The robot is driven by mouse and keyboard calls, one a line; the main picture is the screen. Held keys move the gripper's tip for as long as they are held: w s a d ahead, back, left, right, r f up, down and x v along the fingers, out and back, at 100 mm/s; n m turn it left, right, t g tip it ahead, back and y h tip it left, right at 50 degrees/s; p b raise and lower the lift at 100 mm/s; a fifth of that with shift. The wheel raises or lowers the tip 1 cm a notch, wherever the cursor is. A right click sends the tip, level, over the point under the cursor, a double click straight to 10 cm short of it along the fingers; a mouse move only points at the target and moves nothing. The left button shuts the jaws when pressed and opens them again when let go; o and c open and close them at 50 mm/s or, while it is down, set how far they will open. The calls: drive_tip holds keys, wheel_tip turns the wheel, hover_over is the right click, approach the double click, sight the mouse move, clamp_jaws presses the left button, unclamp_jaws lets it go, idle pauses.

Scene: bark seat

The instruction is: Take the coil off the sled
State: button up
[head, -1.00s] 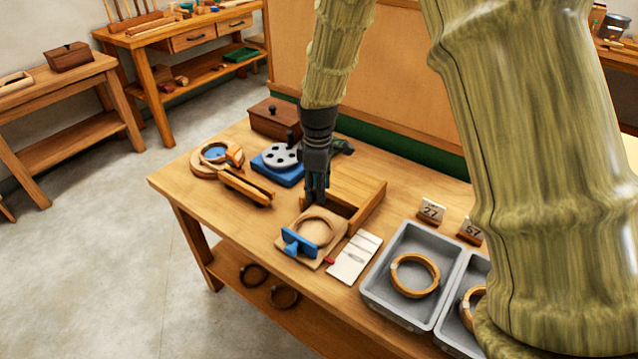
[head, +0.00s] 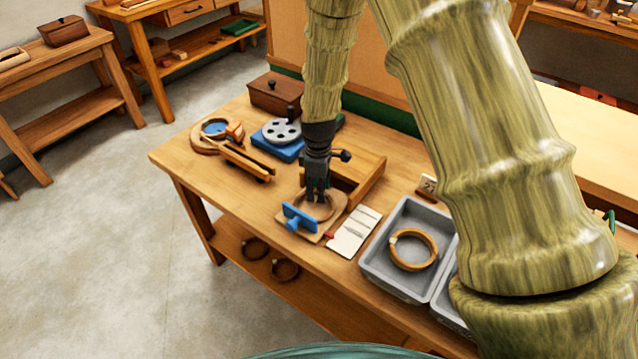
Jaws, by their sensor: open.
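The sled (head: 309,236) is a light wooden board near the front edge of the bench, with a blue T-shaped piece (head: 299,217) at its front. A pale wooden coil (head: 331,211) lies on the sled behind the blue piece, partly hidden by my gripper. My gripper (head: 317,198) points down over the coil, its fingers open. I cannot tell whether the fingers touch the coil.
An open wooden box (head: 366,183) stands right behind the sled. A white card (head: 354,232) lies to its right, then a grey tray (head: 379,272) holding a brown ring (head: 414,250). A blue fixture (head: 281,139) and wooden pieces stand at the left.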

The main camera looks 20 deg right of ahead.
clamp_jaws()
drive_tip(key=shift+w+d, duration=0.1)
drive_tip(key=shift+w+d, duration=0.4)
drive_tip(key=shift+d, duration=0.3)
unclamp_jaws()
drive_tip(key=shift+a, duration=0.15)
drive_tip(key=shift+r, duration=0.15)
